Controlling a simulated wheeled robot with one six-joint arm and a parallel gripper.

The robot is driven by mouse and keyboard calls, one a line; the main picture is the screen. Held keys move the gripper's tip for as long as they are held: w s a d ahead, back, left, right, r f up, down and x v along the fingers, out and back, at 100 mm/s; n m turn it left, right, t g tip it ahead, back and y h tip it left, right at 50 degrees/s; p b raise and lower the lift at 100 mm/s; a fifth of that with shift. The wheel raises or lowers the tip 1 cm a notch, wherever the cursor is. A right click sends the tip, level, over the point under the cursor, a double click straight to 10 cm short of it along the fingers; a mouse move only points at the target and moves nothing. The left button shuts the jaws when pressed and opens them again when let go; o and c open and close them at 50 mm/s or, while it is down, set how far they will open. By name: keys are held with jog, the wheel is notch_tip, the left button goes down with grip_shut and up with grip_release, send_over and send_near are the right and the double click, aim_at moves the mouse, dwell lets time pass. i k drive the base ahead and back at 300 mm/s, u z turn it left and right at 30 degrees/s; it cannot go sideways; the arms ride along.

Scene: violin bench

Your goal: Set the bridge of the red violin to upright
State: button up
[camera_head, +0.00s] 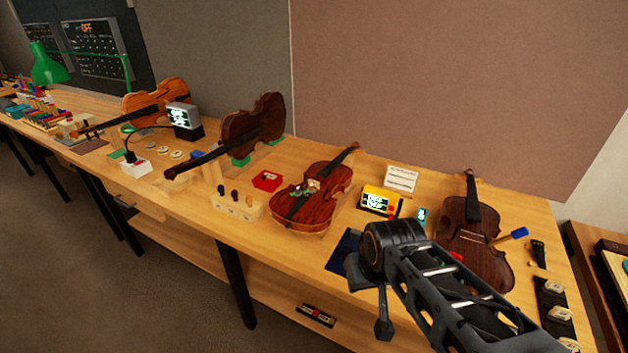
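The red violin (305,212) lies face up on the bench right of the middle, its neck pointing to the back right. A small pale and greenish piece, perhaps the bridge (312,186), shows on its top around mid-body. It is too small to tell whether it is upright or tilted. My arm reaches in from the lower right, in front of the bench. A dark narrow part at its end, perhaps my gripper (383,326), hangs low, apart from and to the lower right of the red violin. Its fingers cannot be made out.
A dark brown violin (476,238) lies at the right; another (252,130) and an orange one (157,101) are at the left. A yellow device (379,200), a red box (267,181) and a wooden peg block (237,206) stand around the red violin. The bench's front edge runs below.

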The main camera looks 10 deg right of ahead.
aim_at(317, 186)
jog(key=k, duration=1.25)
jog(key=u, duration=0.85)
jog(key=i, duration=1.5)
jog(key=z, duration=0.6)
jog(key=i, duration=0.55)
jog(key=z, duration=0.5)
